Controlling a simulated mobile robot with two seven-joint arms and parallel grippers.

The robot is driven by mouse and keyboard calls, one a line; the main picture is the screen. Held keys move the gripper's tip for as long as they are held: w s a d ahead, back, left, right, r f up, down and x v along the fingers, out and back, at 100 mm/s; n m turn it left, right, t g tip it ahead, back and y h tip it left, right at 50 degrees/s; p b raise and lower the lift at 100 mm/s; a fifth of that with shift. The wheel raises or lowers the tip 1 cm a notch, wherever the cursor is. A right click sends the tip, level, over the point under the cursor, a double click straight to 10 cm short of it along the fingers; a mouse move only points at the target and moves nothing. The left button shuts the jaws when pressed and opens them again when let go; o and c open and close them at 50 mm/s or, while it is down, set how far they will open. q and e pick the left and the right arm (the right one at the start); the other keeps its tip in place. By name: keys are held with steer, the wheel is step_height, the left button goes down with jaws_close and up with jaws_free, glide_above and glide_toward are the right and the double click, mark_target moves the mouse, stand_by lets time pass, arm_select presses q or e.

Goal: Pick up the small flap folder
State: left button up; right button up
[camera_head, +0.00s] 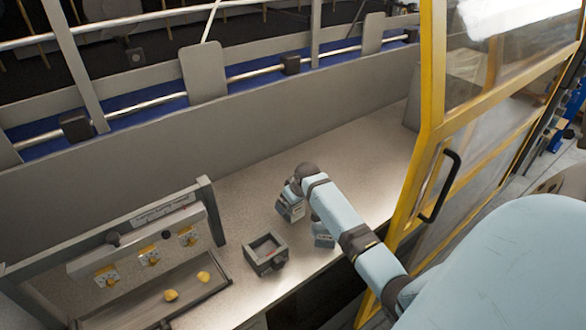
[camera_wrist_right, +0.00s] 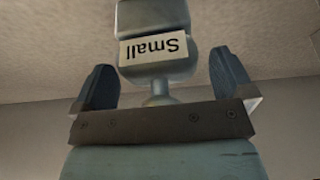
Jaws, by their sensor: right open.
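The small flap folder (camera_wrist_right: 155,50) is a grey block with a white label reading "Small", upside down in the right wrist view. It has a short round neck below the label. My right gripper (camera_wrist_right: 164,78) is open, with one dark finger on each side of the folder's neck and lower part. Gaps show between the fingers and the folder. In the head view my right gripper (camera_head: 292,190) points down over the bench, just at a small grey labelled block (camera_head: 291,210). My left gripper is not in view.
Another grey-blue block (camera_head: 323,240) stands close beside my right forearm, partly hidden. A square dark box (camera_head: 265,254) sits to the left. A yellow-framed door (camera_head: 432,150) is at right. The back of the bench is clear.

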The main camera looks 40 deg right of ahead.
steer(key=c, duration=1)
steer(key=shift+c, duration=0.9)
steer(key=shift+r, duration=0.1)
